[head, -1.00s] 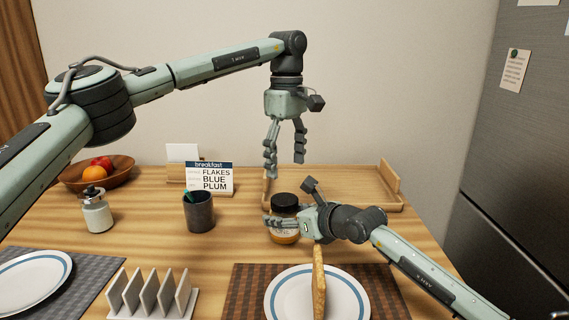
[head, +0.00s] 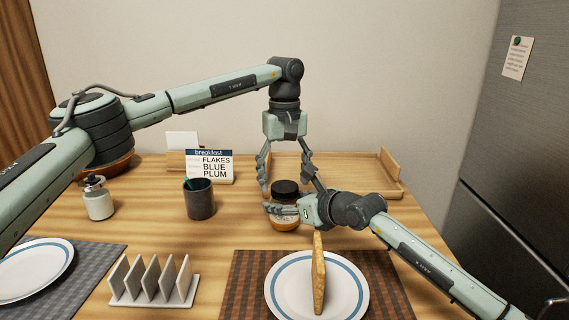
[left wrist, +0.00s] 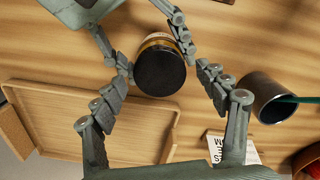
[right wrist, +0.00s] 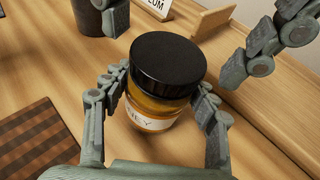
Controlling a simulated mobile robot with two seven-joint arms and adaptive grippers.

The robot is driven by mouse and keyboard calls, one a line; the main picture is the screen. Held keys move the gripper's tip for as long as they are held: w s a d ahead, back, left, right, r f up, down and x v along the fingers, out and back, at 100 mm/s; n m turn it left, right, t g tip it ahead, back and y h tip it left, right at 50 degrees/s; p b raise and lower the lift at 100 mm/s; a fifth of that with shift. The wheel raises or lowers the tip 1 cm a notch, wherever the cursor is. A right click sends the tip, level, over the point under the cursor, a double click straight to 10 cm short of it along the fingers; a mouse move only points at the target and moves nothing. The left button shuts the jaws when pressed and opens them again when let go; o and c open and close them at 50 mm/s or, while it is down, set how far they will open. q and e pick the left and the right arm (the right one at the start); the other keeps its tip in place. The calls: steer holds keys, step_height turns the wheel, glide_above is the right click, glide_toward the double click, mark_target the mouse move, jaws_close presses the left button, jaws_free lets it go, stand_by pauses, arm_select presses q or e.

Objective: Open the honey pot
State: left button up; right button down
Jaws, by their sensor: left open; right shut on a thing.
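The honey pot (head: 284,222) is a jar of amber honey with a white label and a black lid (head: 286,189). It stands upright on the table. My right gripper (head: 272,209) is shut on the jar's body from the right; the right wrist view shows its fingers on both sides of the jar below the lid (right wrist: 168,62). My left gripper (head: 291,182) points down over the pot, open, with one finger on each side of the lid. In the left wrist view the lid (left wrist: 160,70) lies between its fingers, with gaps to them.
A wooden tray (head: 364,188) lies behind the pot at the right. A dark cup (head: 200,201) and a small white jar (head: 98,201) stand to the left. In front are a plate with toast (head: 319,275) on it and a white toast rack (head: 155,284). A breakfast sign (head: 210,166) stands behind.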

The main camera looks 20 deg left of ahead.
arm_select(q)
steer(key=shift+f, duration=0.35)
